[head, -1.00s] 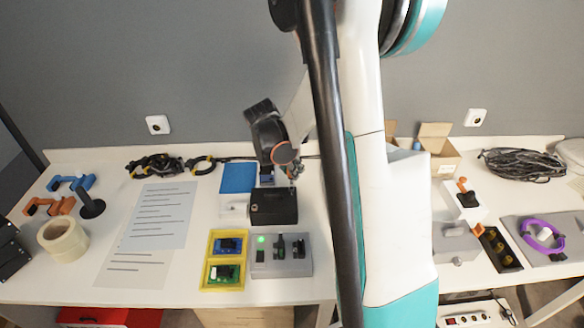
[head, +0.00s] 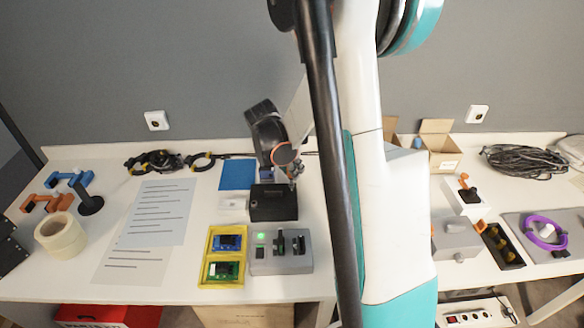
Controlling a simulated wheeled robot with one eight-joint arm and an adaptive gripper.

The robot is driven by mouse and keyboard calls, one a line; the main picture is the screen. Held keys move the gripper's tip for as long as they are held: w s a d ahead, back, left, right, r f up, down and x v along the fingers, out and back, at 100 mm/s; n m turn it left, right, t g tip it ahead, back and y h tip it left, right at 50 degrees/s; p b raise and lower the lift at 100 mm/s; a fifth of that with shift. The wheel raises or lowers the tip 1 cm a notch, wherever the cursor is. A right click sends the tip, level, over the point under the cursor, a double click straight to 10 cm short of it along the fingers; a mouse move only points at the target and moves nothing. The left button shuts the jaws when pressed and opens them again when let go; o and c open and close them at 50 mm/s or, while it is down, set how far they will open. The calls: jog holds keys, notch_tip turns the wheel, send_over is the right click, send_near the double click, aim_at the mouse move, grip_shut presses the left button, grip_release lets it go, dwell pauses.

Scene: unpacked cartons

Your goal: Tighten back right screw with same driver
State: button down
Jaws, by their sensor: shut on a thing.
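A black box (head: 273,203), which looks like the screwed housing, sits on the white table in the middle of the head view. My gripper (head: 292,174) is above its back right corner, pointing down. It is shut on a small, thin thing, apparently the driver, whose tip is over or at that corner. Whether the tip touches a screw is too small to tell. The screws cannot be made out, and my arm hides the table just right of the box.
A blue block or mat (head: 237,174) and a white piece (head: 233,210) lie left of the box. In front are a yellow tray (head: 213,257) with circuit boards and a grey fixture (head: 292,264) with a green light. Printed sheets (head: 160,213) lie left.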

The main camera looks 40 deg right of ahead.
jog(key=shift+f, duration=0.35)
jog(key=m+g+b, duration=0.1)
jog(key=m, duration=0.3)
jog(key=shift+g, duration=0.4)
jog(key=m, duration=0.2)
jog(key=m+g+y, duration=0.1)
jog(key=m, duration=0.1)
jog(key=shift+m+g, duration=0.3)
jog(key=m, duration=0.2)
jog(key=m+g+y, duration=0.1)
jog(key=m, duration=0.2)
jog(key=shift+s+m+g+y, duration=0.1)
jog(key=shift+m+g+y, duration=0.2)
jog(key=m+y, duration=0.1)
jog(key=m, duration=0.3)
jog(key=shift+a+y, duration=0.1)
jog(key=shift+y, duration=0.3)
jog(key=shift+n+h, duration=0.3)
jog(key=shift+n, duration=0.4)
jog(key=shift+r, duration=0.15)
